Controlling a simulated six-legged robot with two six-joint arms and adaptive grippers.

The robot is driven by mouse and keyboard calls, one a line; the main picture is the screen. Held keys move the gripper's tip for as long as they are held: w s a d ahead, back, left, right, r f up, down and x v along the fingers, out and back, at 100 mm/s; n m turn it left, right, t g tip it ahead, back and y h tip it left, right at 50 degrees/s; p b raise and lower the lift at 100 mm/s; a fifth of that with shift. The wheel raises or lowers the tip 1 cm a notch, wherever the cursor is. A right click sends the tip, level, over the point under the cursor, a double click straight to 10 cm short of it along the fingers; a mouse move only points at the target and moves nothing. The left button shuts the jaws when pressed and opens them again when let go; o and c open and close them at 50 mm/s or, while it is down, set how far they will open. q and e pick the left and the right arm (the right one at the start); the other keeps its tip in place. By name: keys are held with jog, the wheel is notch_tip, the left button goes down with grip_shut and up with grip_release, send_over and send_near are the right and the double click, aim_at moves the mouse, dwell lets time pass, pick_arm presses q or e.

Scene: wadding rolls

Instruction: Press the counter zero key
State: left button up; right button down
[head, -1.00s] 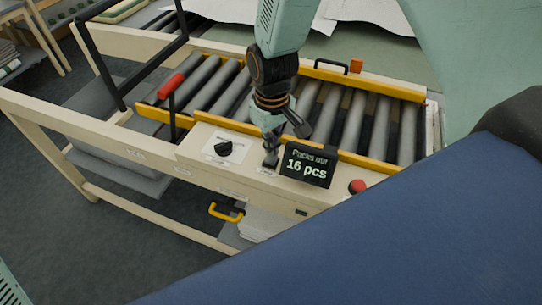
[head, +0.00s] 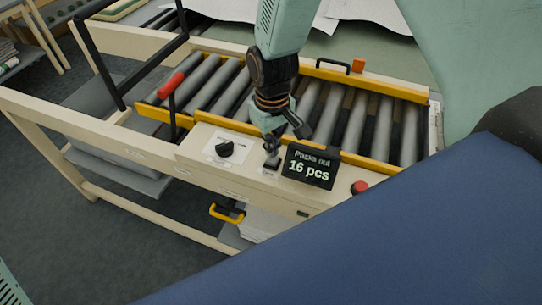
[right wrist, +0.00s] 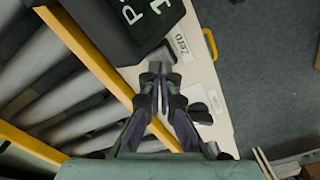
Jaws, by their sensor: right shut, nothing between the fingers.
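The black counter display (head: 309,168) stands on the cream front rail and reads "Packs out 16 pcs". The small dark zero key (head: 271,165) sits on the rail just left of the display. My right gripper (head: 270,148) is shut and empty, pointing down just above the key. In the right wrist view its closed fingertips (right wrist: 160,62) are beside the "Zero" label (right wrist: 180,46), near the display's edge (right wrist: 132,32). The fingertips partly hide the key there, and I cannot tell whether they touch it. My left gripper is not in view.
A black rotary knob (head: 225,149) is left of the key, and a red button (head: 360,187) is right of the display. Grey conveyor rollers (head: 330,112) between yellow rails lie behind. A red-gripped lever (head: 171,84) stands at the left. A yellow handle (head: 227,213) hangs below.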

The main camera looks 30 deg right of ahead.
jog(key=shift+s+f, duration=0.1)
jog(key=shift+f, duration=0.35)
jog(key=shift+s+f+b, duration=0.2)
jog(key=shift+s+b, duration=0.05)
jog(key=shift+b, duration=0.05)
jog(key=shift+w+f, duration=0.25)
jog(key=shift+f, duration=0.05)
jog(key=shift+s+r, duration=0.2)
jog(key=shift+r, duration=0.05)
notch_tip(320, 180, up, 2)
jog(key=p, duration=0.3)
jog(key=shift+s+r, duration=0.15)
jog(key=shift+r, duration=0.05)
jog(key=shift+s, duration=0.1)
